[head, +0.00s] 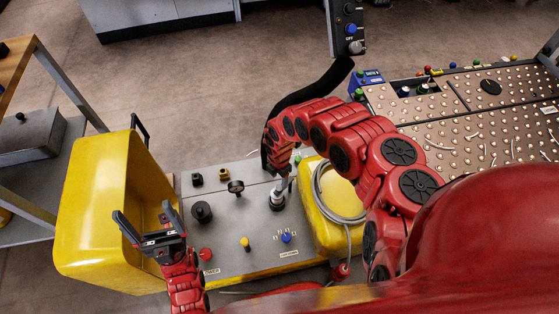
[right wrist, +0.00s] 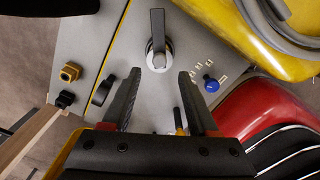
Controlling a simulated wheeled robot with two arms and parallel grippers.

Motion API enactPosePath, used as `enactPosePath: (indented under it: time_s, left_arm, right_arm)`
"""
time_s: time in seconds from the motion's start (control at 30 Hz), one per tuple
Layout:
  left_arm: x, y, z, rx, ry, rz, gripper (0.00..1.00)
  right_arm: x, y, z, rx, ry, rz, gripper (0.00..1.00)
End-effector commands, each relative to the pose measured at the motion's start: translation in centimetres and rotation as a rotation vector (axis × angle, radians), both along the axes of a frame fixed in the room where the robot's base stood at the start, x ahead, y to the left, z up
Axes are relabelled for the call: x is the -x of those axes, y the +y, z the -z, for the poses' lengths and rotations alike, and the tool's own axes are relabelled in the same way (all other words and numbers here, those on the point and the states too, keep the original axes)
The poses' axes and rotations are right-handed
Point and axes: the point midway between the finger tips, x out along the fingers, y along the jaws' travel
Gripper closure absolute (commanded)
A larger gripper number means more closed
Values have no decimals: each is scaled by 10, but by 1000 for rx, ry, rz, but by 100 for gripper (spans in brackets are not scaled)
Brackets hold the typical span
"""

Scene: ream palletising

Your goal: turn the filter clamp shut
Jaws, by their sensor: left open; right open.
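The likely filter clamp (right wrist: 157,44) is a dark upright-looking lever on a round metal fitting on the grey panel. In the right wrist view the lever points toward the top of the picture. Its metal fitting (head: 278,200) shows in the head view, partly covered by my right arm. My right gripper (right wrist: 158,78) is open, with its two fingers apart on either side of the near end of the fitting and nothing held. Whether they touch it I cannot tell. My left gripper (head: 146,212) is open and empty by the yellow bin.
The grey panel (head: 225,262) carries a blue knob (head: 286,237), a yellow knob (head: 245,243), a red button (head: 206,254) and black knobs. A yellow bin (head: 85,215) stands left. A yellow case with a coiled grey hose (head: 318,190) lies right. A studded table (head: 455,120) stands far right.

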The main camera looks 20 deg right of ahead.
Motion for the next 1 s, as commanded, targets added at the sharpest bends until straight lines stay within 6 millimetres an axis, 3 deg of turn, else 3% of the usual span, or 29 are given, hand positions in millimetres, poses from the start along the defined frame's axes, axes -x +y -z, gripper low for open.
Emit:
enactPosePath:
  time_s: [0.03,0.1,0.4,0.6,1.0]
  left_arm:
    - [0,0,-13,0,0,0,9]
    - [0,0,-21,0,0,0,9]
    - [0,0,-53,0,0,0,9]
    - [0,0,-59,0,0,0,9]
    - [0,0,-59,0,0,0,9]
  right_arm:
    - [-1,-3,-23,6,-2,-1,40]
    - [-2,-3,-43,5,-3,0,40]
    - [-1,-2,-107,4,-2,0,40]
    - [0,-2,-121,3,1,0,40]
    - [0,-1,-121,2,1,1,40]
